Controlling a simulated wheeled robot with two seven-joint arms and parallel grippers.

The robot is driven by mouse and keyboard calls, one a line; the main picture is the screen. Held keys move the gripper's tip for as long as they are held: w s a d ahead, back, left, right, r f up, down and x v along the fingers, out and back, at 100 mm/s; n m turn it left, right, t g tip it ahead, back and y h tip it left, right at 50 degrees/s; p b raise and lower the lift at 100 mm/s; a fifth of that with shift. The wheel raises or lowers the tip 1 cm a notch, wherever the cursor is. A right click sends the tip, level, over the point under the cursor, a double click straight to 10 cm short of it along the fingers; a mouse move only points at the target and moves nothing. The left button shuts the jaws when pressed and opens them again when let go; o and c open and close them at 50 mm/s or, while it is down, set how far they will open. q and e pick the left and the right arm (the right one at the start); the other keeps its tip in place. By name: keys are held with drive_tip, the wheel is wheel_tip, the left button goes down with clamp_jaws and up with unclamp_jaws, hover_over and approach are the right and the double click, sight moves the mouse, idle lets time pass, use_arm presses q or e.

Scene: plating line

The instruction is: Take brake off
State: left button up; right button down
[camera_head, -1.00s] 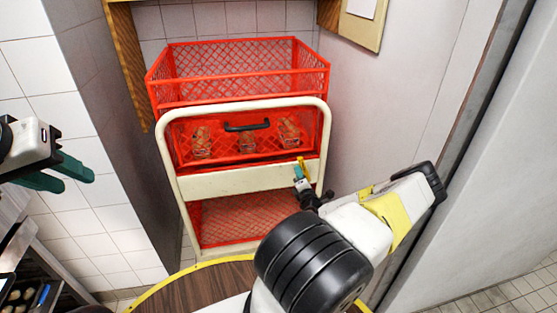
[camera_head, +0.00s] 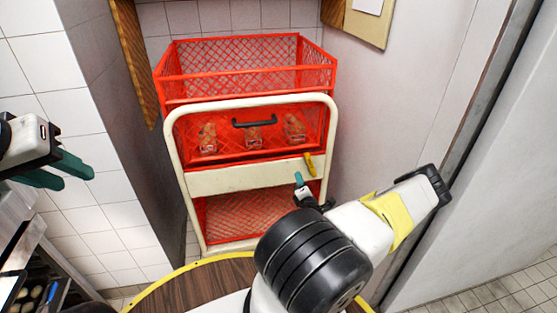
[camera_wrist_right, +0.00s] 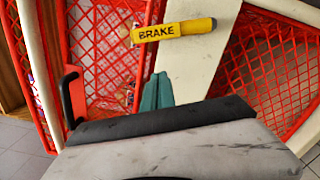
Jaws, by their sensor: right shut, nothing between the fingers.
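The yellow brake lever (camera_head: 310,164) sits at the right end of the cart's cream crossbar. In the right wrist view the lever (camera_wrist_right: 173,30) is marked BRAKE and lies across the pale bar. My right gripper (camera_head: 298,179) is just below and left of the lever in the head view. Its teal fingers (camera_wrist_right: 156,90) are together and empty, with a visible gap to the lever in the wrist view. The cart (camera_head: 221,181) has a cream frame and red mesh baskets. My left gripper (camera_head: 82,176) is at the left edge, fingers apart and empty, far from the cart.
A black handle (camera_head: 254,123) is on the red basket (camera_head: 242,82), with several jars or packs behind its mesh. Walls stand close on both sides of the cart. A round wooden surface with a yellow rim (camera_head: 190,268) is in front.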

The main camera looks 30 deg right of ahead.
drive_tip(key=v, duration=0.6)
drive_tip(key=shift+s, duration=0.3)
drive_tip(key=shift+a, duration=0.1)
drive_tip(key=w+a+r+n+g+y, duration=0.3)
drive_tip(key=a+r+n+g+y, duration=0.3)
drive_tip(key=a+r+n+y, duration=1.5)
drive_tip(key=s+a+r+n+g+h, duration=0.4)
drive_tip(key=s+a+r+n+g, duration=0.25)
drive_tip(key=n, duration=0.45)
drive_tip(key=s+a+r+n+g+h, duration=0.45)
drive_tip(key=s+n, duration=0.35)
drive_tip(key=n, duration=0.3)
drive_tip(key=s+d+r+n+t+h, duration=0.4)
drive_tip(key=s+r+n, duration=0.3)
drive_tip(key=r+n, duration=0.2)
wheel_tip(320, 180, up, 2)
drive_tip(key=shift+d+r+n+t+h, duration=0.1)
drive_tip(key=shift+d+n+t+h, duration=0.25)
drive_tip(key=shift+t+h, duration=0.45)
